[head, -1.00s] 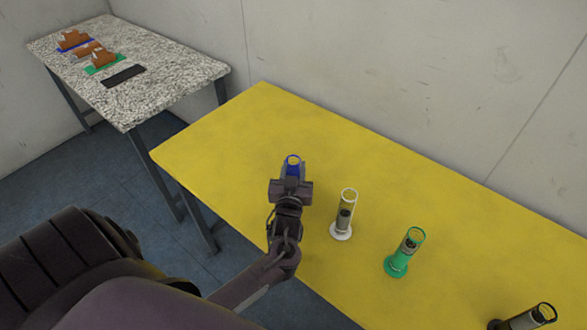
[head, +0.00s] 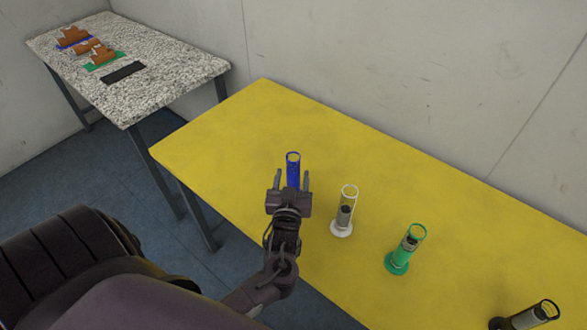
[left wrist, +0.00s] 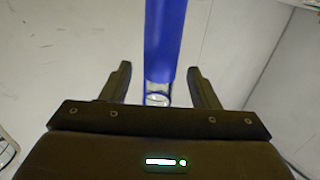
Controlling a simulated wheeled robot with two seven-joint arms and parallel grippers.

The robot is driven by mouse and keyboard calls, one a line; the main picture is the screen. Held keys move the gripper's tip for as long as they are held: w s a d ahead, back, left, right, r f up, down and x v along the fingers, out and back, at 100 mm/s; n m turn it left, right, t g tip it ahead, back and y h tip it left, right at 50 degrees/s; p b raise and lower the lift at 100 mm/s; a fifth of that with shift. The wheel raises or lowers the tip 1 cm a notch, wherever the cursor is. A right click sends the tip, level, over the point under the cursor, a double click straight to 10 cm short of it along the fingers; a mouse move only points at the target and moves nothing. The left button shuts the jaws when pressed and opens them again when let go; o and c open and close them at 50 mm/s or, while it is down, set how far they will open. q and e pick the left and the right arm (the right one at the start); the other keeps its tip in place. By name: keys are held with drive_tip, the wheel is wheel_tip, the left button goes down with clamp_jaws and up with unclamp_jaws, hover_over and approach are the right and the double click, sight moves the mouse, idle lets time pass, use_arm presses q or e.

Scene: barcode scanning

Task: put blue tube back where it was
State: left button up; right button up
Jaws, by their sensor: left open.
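The blue tube (head: 293,170) stands upright on the yellow table in the head view, its lower part hidden behind my left gripper. My left gripper (head: 292,180) is open, with one finger on each side of the tube and gaps between. In the left wrist view the blue tube (left wrist: 163,45) runs down the middle between the open fingertips (left wrist: 162,75), apart from both. My right gripper is not in view.
On the yellow table (head: 240,130), a white tube (head: 346,212), a green tube (head: 405,252) and a black tube (head: 530,318) stand to the right. A speckled table (head: 160,75) at the back left holds several clipboard-like brown items (head: 75,37) and a dark flat piece (head: 124,72).

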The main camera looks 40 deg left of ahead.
use_arm(q)
drive_tip(key=b+v, duration=0.1)
drive_tip(key=v, duration=0.6)
drive_tip(key=shift+s, duration=0.3)
drive_tip(key=shift+d, duration=0.1)
